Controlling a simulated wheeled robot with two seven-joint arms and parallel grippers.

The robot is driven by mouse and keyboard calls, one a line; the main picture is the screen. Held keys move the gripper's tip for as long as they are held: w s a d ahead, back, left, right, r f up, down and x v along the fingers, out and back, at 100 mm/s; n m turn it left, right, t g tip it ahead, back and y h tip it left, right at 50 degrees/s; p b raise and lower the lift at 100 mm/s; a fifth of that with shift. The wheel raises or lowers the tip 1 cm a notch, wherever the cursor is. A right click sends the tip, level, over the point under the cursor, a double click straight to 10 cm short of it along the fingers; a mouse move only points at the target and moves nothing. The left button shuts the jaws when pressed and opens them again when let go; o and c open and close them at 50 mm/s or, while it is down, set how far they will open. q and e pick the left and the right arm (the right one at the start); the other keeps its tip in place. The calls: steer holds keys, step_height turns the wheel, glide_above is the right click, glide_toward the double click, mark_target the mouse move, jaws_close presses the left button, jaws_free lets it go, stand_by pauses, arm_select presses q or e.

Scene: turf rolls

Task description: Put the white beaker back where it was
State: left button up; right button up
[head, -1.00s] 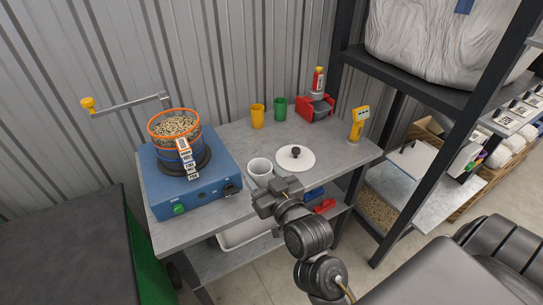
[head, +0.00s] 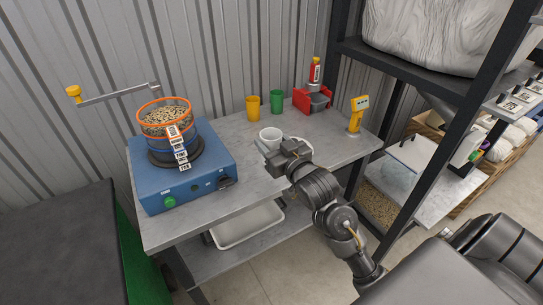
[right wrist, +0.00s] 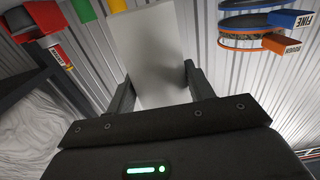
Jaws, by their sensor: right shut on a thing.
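The white beaker (head: 270,133) is upright over the middle of the grey worktable, right of the blue machine. My right gripper (head: 272,151) is shut on it from the front; I cannot tell whether its base touches the table. In the right wrist view the beaker (right wrist: 157,45) fills the space between the two fingers of the right gripper (right wrist: 158,85). A yellow beaker (head: 253,109) and a green beaker (head: 277,102) stand at the back of the table. My left gripper is not in view.
The blue machine (head: 185,190) with orange-rimmed sieves (head: 165,118) and a crank takes the table's left side. A white lid (head: 301,142) is partly hidden behind my right gripper. A red holder (head: 300,99) and yellow device (head: 356,115) stand right. The table's (head: 215,205) front is clear.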

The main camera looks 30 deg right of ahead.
steer(key=w+d+f, duration=0.1)
steer(key=w+f, duration=0.1)
steer(key=f, duration=0.1)
steer(key=w+d+f, duration=0.1)
steer(key=f, duration=0.2)
steer(key=w+f, duration=0.2)
steer(key=f, duration=0.1)
steer(key=shift+w+d+p, duration=0.3)
steer(key=shift+d, duration=0.1)
steer(key=shift+f, duration=0.25)
steer(key=shift+f, duration=0.1)
steer(key=o, duration=1)
